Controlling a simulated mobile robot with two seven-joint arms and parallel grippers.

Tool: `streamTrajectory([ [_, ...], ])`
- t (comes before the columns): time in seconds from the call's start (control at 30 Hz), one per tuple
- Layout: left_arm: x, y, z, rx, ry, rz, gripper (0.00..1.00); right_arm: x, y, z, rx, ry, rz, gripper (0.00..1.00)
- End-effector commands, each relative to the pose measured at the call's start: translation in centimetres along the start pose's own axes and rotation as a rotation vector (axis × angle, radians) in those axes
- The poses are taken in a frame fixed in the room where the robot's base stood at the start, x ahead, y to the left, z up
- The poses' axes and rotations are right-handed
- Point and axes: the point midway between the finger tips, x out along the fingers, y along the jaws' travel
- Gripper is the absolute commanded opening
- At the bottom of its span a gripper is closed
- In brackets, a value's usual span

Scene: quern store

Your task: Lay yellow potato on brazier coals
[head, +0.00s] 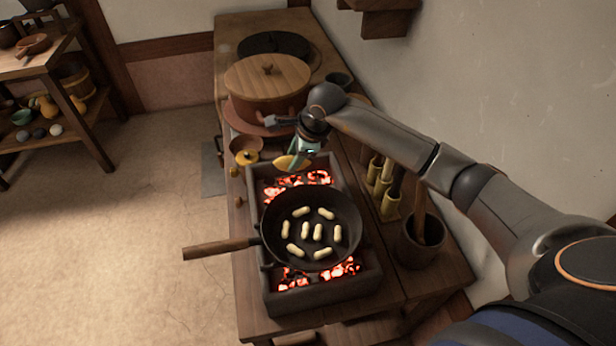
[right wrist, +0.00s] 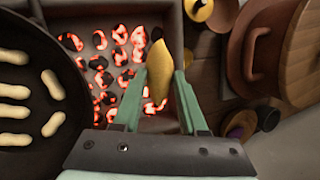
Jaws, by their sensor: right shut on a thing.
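The yellow potato (head: 291,162) is a pointed yellow piece held over the far end of the brazier (head: 372,287). My right gripper (head: 300,155) is shut on it. In the right wrist view the potato (right wrist: 158,72) sits between the green fingertips of the gripper (right wrist: 160,85). Red glowing coals (right wrist: 112,55) lie below and to its left. The head view shows coals (head: 317,178) at the far end and more at the near end of the brazier. Whether the potato touches the coals I cannot tell. My left gripper is not in view.
A black pan (head: 268,205) with several pale pieces covers the brazier's middle, its wooden handle (head: 220,249) pointing left. A lidded pot (head: 267,78) stands behind. Small bowls (head: 246,144) are near the left edge. A utensil pot (head: 420,240) and bamboo tubes (head: 388,190) stand right.

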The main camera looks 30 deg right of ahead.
Motion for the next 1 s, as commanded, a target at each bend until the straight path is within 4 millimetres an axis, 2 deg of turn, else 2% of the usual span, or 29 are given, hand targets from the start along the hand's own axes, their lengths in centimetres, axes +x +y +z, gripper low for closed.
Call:
streamTrajectory([
  [0.1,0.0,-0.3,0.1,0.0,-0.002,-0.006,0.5,1.2,0.9,-2.1,0.001,0.001,0.001,0.0],
  [0.47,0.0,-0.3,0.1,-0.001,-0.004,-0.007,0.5,2.9,2.0,-4.7,-0.001,0.001,0.001,0.0],
  [0.63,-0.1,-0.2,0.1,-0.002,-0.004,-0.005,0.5,5.2,2.7,-5.2,0.0,-0.001,0.001,0.0],
  [0.97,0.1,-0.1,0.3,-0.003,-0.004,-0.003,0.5,5.7,2.8,-5.3,-0.002,-0.002,-0.001,0.0],
  [1.0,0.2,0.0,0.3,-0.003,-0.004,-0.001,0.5,5.7,2.8,-5.3,-0.002,-0.002,-0.001,0.43],
])
